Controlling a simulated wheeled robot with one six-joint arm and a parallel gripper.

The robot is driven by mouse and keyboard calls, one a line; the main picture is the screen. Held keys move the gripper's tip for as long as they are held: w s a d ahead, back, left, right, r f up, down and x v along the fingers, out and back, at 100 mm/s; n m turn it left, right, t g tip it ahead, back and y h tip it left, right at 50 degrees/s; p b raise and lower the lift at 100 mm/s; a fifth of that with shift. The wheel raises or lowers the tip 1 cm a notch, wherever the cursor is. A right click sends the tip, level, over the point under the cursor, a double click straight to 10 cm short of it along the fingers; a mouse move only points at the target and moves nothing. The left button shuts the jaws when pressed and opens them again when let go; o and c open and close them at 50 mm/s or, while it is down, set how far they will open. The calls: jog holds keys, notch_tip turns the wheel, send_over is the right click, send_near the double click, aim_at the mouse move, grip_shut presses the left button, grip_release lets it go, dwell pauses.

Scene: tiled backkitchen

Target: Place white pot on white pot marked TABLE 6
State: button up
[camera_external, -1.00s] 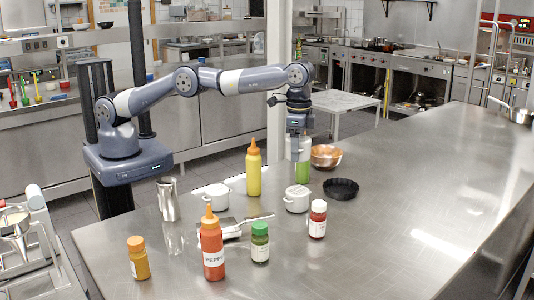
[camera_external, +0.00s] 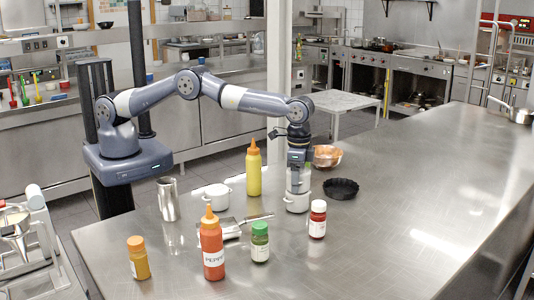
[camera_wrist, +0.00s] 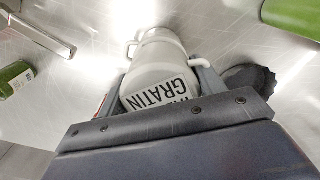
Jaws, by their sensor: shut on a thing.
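My gripper (camera_external: 299,172) points straight down above the table, right of the yellow bottle. It is shut on a white pot (camera_wrist: 160,85), whose dark lettering reads "GRATIN" in the wrist view; the rest of the word is cut off. In the external view the held white pot (camera_external: 299,183) is partly covered by the fingers. Directly under it stands a second white pot (camera_external: 297,203) with side handles, upright on the table. The two look touching or almost so; I cannot tell which. No TABLE 6 marking is readable now. Another white pot (camera_external: 216,196) stands to the left.
A red-lidded jar (camera_external: 318,219) stands close in front, a black tart tin (camera_external: 341,188) close on the right. A copper bowl (camera_external: 328,156) and yellow bottle (camera_external: 254,168) stand behind. A spatula (camera_external: 256,217) lies left.

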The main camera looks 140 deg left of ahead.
jog(key=shift+f, duration=0.2)
jog(key=o, duration=1.2)
jog(key=shift+r, duration=0.1)
jog(key=shift+r+b, duration=0.45)
jog(key=shift+r, duration=3.4)
